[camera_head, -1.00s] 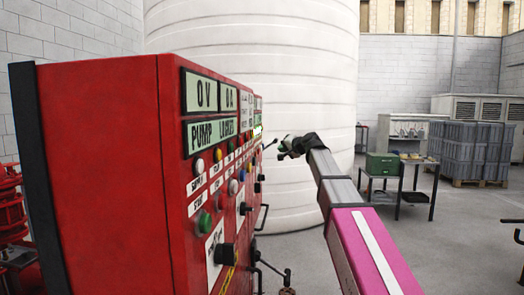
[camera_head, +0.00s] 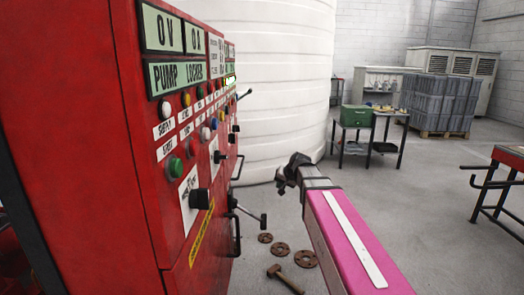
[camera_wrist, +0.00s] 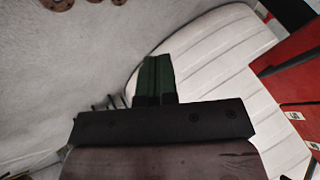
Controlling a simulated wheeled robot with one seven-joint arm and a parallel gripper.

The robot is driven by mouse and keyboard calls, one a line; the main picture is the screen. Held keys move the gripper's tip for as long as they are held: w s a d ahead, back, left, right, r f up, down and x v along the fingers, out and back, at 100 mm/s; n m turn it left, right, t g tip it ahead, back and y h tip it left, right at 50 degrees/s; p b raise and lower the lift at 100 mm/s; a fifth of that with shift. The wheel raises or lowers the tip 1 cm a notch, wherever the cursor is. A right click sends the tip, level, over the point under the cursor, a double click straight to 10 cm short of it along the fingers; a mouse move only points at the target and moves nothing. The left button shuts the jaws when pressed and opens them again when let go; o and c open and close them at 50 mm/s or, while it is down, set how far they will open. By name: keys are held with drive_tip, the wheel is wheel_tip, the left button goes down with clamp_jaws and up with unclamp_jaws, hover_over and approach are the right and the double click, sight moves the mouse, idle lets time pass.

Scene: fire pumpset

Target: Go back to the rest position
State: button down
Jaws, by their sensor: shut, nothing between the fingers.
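My gripper (camera_head: 281,182) is at the end of my pink and grey arm, in the middle of the head view, to the right of the red pump control panel (camera_head: 85,130) and apart from it. In the wrist view its two green fingers (camera_wrist: 156,62) are together with nothing between them. The panel's face shows displays reading 0 V, 0 A and PUMP LOCKED, with coloured buttons and black switches and levers below. The panel also shows at the right of the wrist view (camera_wrist: 292,80).
The white ribbed tank (camera_head: 290,90) stands behind. Rusty flanges (camera_head: 280,249) and a hammer (camera_head: 285,279) lie on the floor. A table with a green box (camera_head: 356,116) is farther back. A red-topped stand (camera_head: 508,158) is at right. Open floor lies between.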

drive_tip(key=s+d+f+g+h, duration=0.1)
drive_tip(key=s+d+f+g, duration=0.1)
drive_tip(key=s+f, duration=0.5)
drive_tip(key=s+d+f+n+g+h, duration=0.1)
drive_tip(key=s+d+f+g+h, duration=0.1)
drive_tip(key=s+d+f, duration=0.3)
drive_tip(key=s+d+f+g+h, duration=0.1)
drive_tip(key=s+d+f, duration=0.3)
drive_tip(key=s+f, duration=0.5)
drive_tip(key=shift+s+n+g+h, duration=0.3)
drive_tip(key=shift+s+g+h, duration=0.1)
drive_tip(key=shift+s, duration=0.25)
